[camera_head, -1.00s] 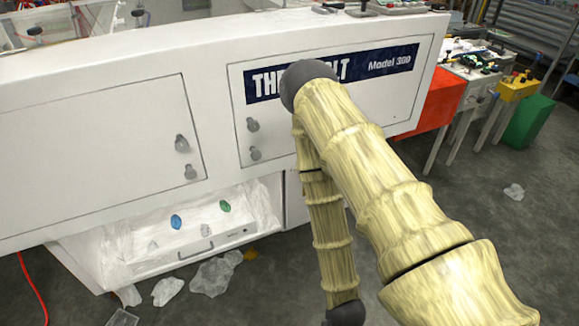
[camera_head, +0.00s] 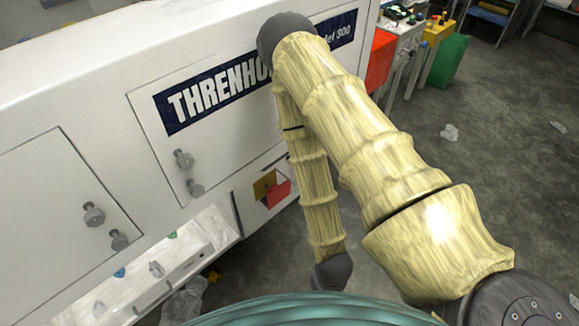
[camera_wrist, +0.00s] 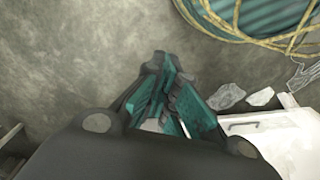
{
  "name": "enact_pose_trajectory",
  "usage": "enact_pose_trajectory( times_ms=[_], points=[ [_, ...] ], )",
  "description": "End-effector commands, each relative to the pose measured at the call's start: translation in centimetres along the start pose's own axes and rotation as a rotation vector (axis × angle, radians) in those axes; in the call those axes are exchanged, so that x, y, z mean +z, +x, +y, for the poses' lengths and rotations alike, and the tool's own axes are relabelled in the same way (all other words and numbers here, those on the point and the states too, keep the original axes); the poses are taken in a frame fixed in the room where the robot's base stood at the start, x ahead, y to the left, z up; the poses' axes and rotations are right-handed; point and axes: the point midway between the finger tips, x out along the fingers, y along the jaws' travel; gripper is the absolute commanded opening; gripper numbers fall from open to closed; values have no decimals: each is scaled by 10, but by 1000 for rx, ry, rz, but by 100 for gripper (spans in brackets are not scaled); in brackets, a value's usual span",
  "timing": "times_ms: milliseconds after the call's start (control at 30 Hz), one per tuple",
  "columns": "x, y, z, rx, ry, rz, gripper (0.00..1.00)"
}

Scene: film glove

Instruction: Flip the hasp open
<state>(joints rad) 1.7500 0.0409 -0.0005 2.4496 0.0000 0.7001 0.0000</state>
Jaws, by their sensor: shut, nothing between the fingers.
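On the low right panel of the white machine, just left of my arm in the head view, there is a yellow plate (camera_head: 264,185) with a red piece (camera_head: 278,194) beside it. They may be the hasp, but they are too small to tell, and whether they are open or closed is unclear. My gripper (camera_wrist: 164,68) shows in the wrist view, with its dark and teal fingers together and nothing between them. It is over the grey floor, apart from the machine. In the head view my gripper is out of sight. No hasp is recognisable in the wrist view.
The white machine has doors with grey knobs (camera_head: 183,159) and an open lower bay (camera_head: 150,275). In the wrist view a white panel with a handle (camera_wrist: 240,123) is at lower right, near crumpled clear plastic (camera_wrist: 226,96). Floor (camera_head: 470,190) right of my arm is mostly clear.

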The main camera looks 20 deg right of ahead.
Motion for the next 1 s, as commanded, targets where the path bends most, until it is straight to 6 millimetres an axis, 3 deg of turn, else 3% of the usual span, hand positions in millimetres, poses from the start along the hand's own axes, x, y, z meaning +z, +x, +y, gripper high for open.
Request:
enact_pose_trajectory(
  times_ms=[333,467,567,800,1000],
  points=[
    [0,0,-1,-1,-1,-1,0],
    [-9,6,-1,-8,-2,12,0],
    [-31,18,-3,-29,-9,41,0],
    [-119,44,-8,-104,-48,156,0],
    [-192,50,-9,-155,-95,254,0]
  ],
)
